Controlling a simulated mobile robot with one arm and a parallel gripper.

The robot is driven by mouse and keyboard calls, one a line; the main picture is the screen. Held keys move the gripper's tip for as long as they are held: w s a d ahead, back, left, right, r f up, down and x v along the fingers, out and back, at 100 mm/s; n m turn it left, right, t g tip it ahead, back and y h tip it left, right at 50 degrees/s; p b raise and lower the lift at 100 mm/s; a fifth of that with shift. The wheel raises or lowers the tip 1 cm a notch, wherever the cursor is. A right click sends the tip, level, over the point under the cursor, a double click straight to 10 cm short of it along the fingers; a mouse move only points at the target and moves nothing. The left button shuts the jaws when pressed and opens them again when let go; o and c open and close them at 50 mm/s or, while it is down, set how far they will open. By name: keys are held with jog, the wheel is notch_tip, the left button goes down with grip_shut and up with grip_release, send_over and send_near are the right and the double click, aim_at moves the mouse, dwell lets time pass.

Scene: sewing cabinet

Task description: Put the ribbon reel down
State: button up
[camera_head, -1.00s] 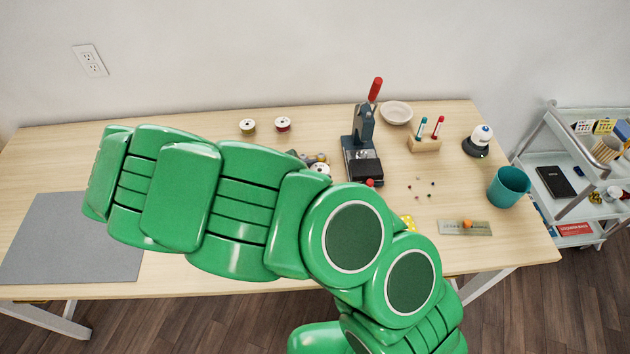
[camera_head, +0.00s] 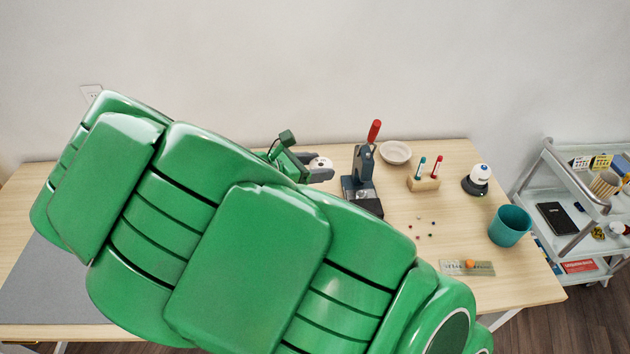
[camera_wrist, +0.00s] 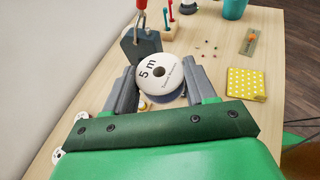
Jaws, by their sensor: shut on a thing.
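The ribbon reel (camera_wrist: 158,74) is white-faced with "5 m" printed on it and a dark hole in its middle. In the wrist view it sits between the two grey fingers of my gripper (camera_wrist: 160,84), which is shut on it. In the head view the reel (camera_head: 320,164) shows at the end of my gripper (camera_head: 318,172), just left of the dark press. My green arm hides much of the table there. I cannot tell from these views whether the reel touches the table.
A dark press (camera_head: 362,180) with a red handle stands close to the reel. A bowl (camera_head: 396,152), a marker block (camera_head: 423,183), a teal cup (camera_head: 510,226) and several beads lie to the right. A yellow dotted cloth (camera_wrist: 246,84) shows in the wrist view. A grey mat (camera_head: 50,285) lies left.

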aim_at(315, 166)
jog(key=shift+w+r, duration=0.1)
jog(key=shift+r, duration=1.7)
jog(key=w+d+f+m+g, duration=0.1)
jog(key=w+d+f, duration=0.1)
jog(key=w+f, duration=0.5)
jog(key=w+d+f+m+g, duration=0.1)
jog(key=w+d+f+g, duration=0.1)
jog(key=w+f, duration=0.6)
jog(key=w+d+f+m+g+h, duration=0.1)
jog(key=w+d+f+m, duration=0.1)
jog(key=w+f, duration=0.5)
jog(key=shift+w+f+g, duration=0.15)
jog(key=shift+w+g, duration=0.15)
jog(key=shift+w, duration=1.9)
jog(key=shift+w+a+f, duration=0.1)
jog(key=shift+w+f, duration=0.75)
jog(key=shift+f, duration=0.15)
jog(key=shift+w+f, duration=0.1)
jog(key=shift+f, duration=1.5)
jog(key=o, duration=1)
jog(key=shift+f, duration=0.1)
